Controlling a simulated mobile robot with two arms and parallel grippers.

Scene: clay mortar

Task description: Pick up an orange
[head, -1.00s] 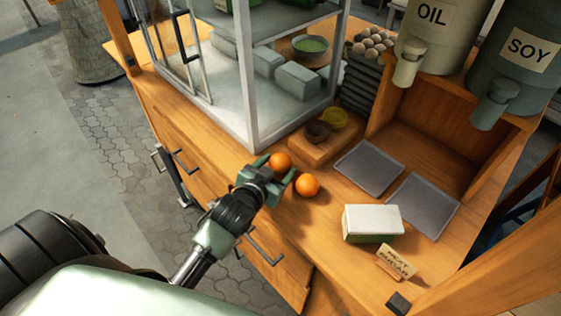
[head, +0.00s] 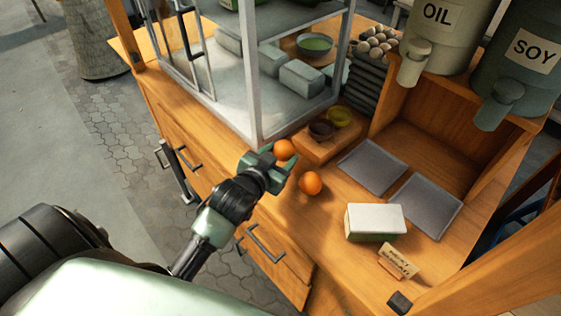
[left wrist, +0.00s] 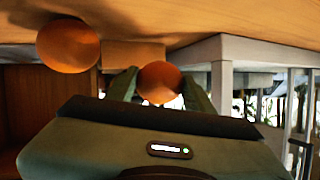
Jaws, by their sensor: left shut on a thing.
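My left gripper (head: 272,158) is shut on one orange (head: 285,149) near the counter's front edge, by the corner of the glass case. In the left wrist view this orange (left wrist: 158,82) sits between the two fingers. A second orange (head: 310,183) rests on the wooden counter just to the right of the gripper, apart from it. It also shows in the left wrist view (left wrist: 67,45), left of the held one. I cannot tell clearly whether the held orange is off the counter. My right gripper is not in view.
A glass-sided case (head: 254,95) stands close behind the gripper. A wooden block with small bowls (head: 320,130) is beyond the oranges. Grey trays (head: 372,166), a white-topped box (head: 374,220) and a small sign (head: 398,262) are to the right.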

